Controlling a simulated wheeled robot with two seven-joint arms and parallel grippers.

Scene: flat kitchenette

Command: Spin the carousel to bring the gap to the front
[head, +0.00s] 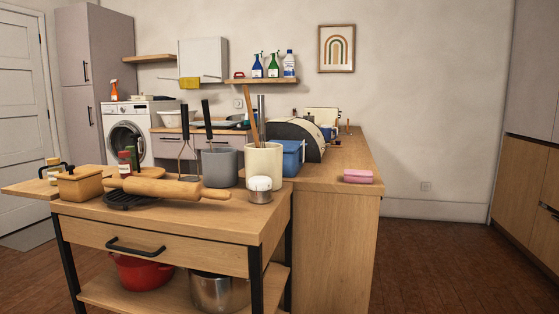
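I cannot make out a carousel or its gap in the head view. A dark, round-topped thing (297,137) stands on the far counter, partly hidden; I cannot tell what it is. Neither of my grippers is in view.
A wooden cart (180,232) in front holds a rolling pin (168,187), a grey pot (219,168), a cream crock (264,163) and a salt shaker (260,190). Behind are a blue box (291,158) and pink sponge (358,176) on the counter (340,165). Floor at right is clear.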

